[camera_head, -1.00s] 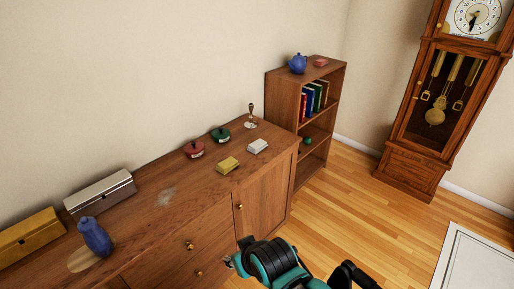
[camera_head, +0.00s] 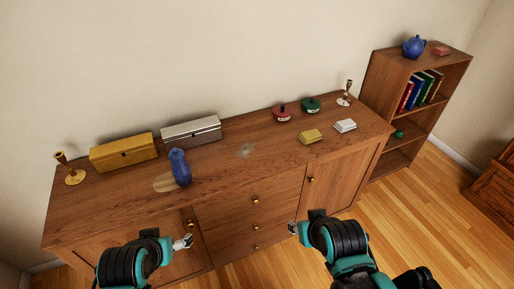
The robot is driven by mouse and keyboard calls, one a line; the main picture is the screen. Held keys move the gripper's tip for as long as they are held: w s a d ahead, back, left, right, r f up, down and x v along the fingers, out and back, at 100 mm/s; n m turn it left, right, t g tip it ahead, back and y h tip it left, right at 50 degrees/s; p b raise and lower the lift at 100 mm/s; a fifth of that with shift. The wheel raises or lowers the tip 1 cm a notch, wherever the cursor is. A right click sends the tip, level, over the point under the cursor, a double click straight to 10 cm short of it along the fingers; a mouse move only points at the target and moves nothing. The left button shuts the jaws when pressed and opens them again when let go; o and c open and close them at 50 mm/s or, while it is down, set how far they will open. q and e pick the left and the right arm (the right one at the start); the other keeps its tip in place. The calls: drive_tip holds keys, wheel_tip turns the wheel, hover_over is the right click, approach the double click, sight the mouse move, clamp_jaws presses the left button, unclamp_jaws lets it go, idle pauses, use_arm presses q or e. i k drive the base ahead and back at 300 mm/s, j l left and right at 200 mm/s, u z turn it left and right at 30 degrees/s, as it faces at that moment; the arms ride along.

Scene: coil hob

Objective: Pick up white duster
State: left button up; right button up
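The white duster (camera_head: 345,126) is a small block lying on the right part of the wooden sideboard top. A similar yellow duster (camera_head: 310,136) lies just left of it. My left gripper (camera_head: 184,243) is low in front of the sideboard's left doors, well away from the white duster. My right gripper (camera_head: 293,228) is in front of the drawers, below and left of the white duster, and not touching it. Both grippers are too small to tell whether their fingers are open.
The sideboard (camera_head: 222,172) also holds a blue vase (camera_head: 180,167), gold box (camera_head: 123,152), silver box (camera_head: 191,132), red pot (camera_head: 282,114), green pot (camera_head: 311,105) and candlesticks (camera_head: 69,170). A grey dusty patch (camera_head: 245,151) marks its top. A bookshelf (camera_head: 393,78) stands right.

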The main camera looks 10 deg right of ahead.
sight(343, 126)
drive_tip(key=i+l, duration=0.2)
drive_tip(key=l, duration=0.2)
drive_tip(key=i+l+u, duration=0.15)
drive_tip(key=l, duration=0.25)
drive_tip(key=i+l, duration=0.15)
drive_tip(key=l, duration=0.3)
drive_tip(key=i+l+u, duration=0.1)
drive_tip(key=l, duration=0.3)
drive_tip(key=i+l+u, duration=0.1)
drive_tip(key=l, duration=0.35)
drive_tip(key=i+l, duration=0.25)
drive_tip(key=l, duration=0.2)
drive_tip(key=i+l+u, duration=0.1)
drive_tip(key=l, duration=0.35)
